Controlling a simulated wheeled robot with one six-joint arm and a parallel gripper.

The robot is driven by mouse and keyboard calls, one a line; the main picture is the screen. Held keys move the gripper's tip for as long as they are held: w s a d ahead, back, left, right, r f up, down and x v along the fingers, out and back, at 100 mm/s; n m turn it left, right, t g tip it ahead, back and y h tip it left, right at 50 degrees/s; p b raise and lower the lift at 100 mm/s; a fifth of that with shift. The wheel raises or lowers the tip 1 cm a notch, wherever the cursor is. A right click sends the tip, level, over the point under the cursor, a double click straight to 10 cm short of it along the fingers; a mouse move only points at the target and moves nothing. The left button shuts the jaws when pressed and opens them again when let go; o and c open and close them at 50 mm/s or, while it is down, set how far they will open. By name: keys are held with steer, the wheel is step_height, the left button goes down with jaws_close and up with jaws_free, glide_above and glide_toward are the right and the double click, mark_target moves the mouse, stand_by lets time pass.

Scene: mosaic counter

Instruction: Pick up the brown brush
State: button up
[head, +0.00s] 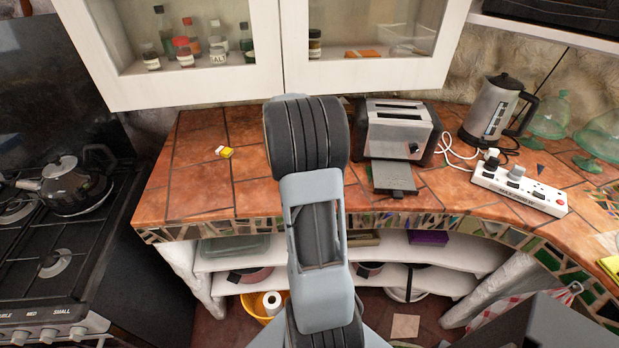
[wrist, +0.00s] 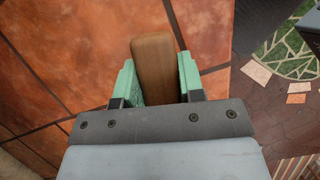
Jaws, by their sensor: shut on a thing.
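The brown brush (wrist: 154,66) shows in the wrist view as a smooth brown wooden piece between the two green fingers of my gripper (wrist: 157,80). The gripper is shut on it. The end of the brush between the palm and the fingers is partly hidden by the dark gripper plate. Orange tiles lie behind the brush in that view. In the head view my arm covers the middle of the counter, and neither the gripper fingers nor the brush can be seen.
The tiled counter (head: 198,187) holds a yellow and white item (head: 223,152), a toaster (head: 398,130), a kettle (head: 492,108), a power strip (head: 519,190) and green glassware (head: 548,115). A stove (head: 50,240) stands left. Cabinets (head: 190,50) hang above. The counter's left part is mostly clear.

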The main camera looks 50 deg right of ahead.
steer(key=s+a+r+b, duration=0.1)
steer(key=s+a+r, duration=0.8)
steer(key=a, duration=0.1)
steer(key=shift+s+a+r, duration=0.2)
steer(key=shift+s+r, duration=0.05)
steer(key=shift+r, duration=0.1)
